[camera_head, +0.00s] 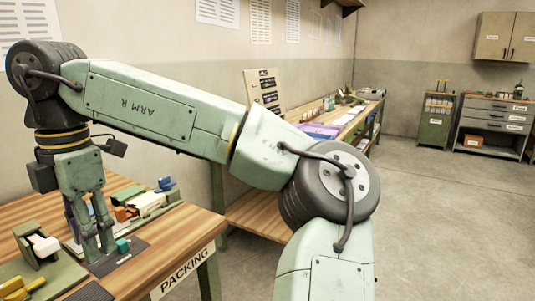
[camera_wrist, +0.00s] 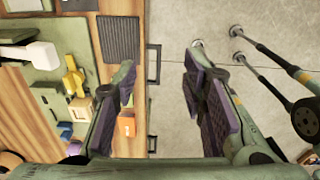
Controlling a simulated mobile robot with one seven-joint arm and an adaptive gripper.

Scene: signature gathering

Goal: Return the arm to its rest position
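My arm, pale green and marked "ARM R", arches across the camera_head view from the lower middle to the upper left, then bends down at the wrist. My gripper (camera_head: 96,242) hangs pointing down over the wooden packing table (camera_head: 141,281), near a small dark mat. In the wrist view my gripper (camera_wrist: 158,78) shows its two purple-padded fingers spread well apart. Nothing is between the pads; only the table edge and grey floor show beyond them. Whether the fingertips touch anything cannot be told.
A long bench (camera_head: 351,125) runs along the wall. A green cabinet (camera_head: 435,132) stands farther back. Floor at right is clear.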

